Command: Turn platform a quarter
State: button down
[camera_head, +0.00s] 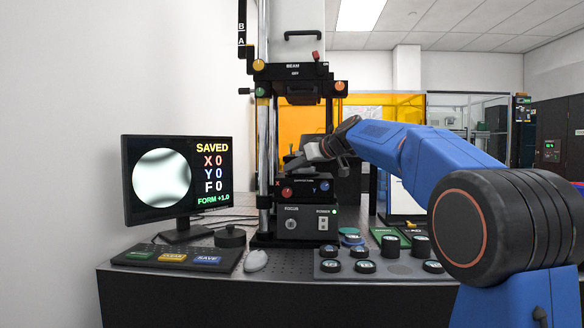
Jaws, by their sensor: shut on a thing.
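The interferometer (306,226) stands on the dark bench, with its beam housing above and the focus and power panel below. The platform area lies just above the red X knob (286,192) and the blue Y knob (325,186). My gripper (300,160) reaches in from the right at that height and is shut on a part there, seemingly the platform. The jaws and arm end cover most of the platform, so its angle cannot be told. The monitor (178,180) reads SAVED, X 0, Y 0, F 0 and FORM +1.0, beside a pale round pattern.
A control pad (188,260) with coloured keys, a mouse (256,261) and a dark round knob (230,238) are on the left of the bench. A grey tray (345,275) with several dark round pieces is at the front right. Chrome column (263,130) stands close left of my gripper.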

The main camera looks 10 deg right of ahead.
jog(key=shift+s+d+n+g+y, duration=0.4)
jog(key=shift+d+n+g+y, duration=0.1)
jog(key=shift+n+y, duration=0.45)
jog(key=c, duration=2)
grip_release()
jog(key=shift+c, duration=0.2)
jog(key=v, duration=1.7)
jog(key=shift+r, duration=0.15)
jog(key=shift+d, duration=0.15)
jog(key=shift+c, duration=0.7)
